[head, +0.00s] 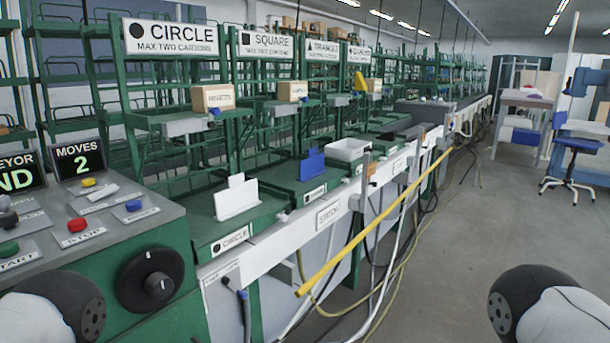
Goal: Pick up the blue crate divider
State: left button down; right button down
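A similar white divider (237,199) stands nearer, on the station labelled CIRCLE. Parts of my two arms show at the bottom left and bottom right corners. Neither gripper can be seen.
A control panel (150,222) with buttons and a black dial stands at the near left. A yellow bar (375,220) slants out along the line's front.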

aim_at(314, 166)
jog(key=i+l, duration=0.4)
jog(key=i, duration=0.2)
jog(key=i+l, duration=0.35)
jog(key=i, duration=0.2)
